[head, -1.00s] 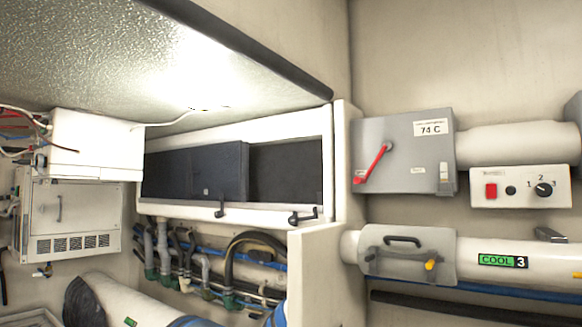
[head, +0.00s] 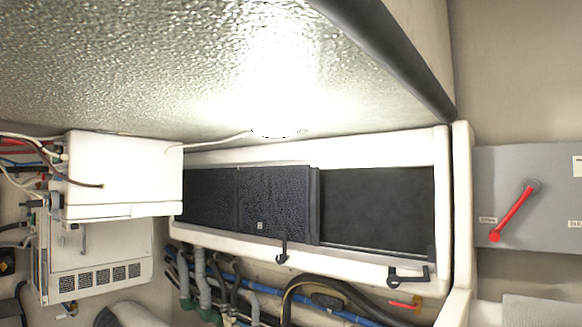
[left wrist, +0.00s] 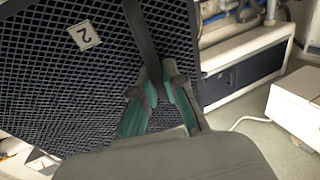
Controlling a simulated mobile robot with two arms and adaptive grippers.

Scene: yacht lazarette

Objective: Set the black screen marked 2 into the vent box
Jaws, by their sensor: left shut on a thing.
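The black screen (left wrist: 60,75) with a white tag marked 2 fills the left of the left wrist view. The vent box (head: 350,157) is a white frame on the wall in the head view. Black panels (head: 275,200) fill its left and middle; a darker recessed bay (head: 375,205) is at the right. The box seems to show in the left wrist view (left wrist: 245,50) too, beyond the gripper. My right gripper is not in view.
Black latches (head: 282,256) and (head: 408,275) sit on the box's lower edge. A white unit (head: 122,172) with wires stands at its left. Hoses (head: 330,300) run below. A low textured ceiling (head: 180,70) hangs above. A grey switch box with a red lever (head: 515,210) is at right.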

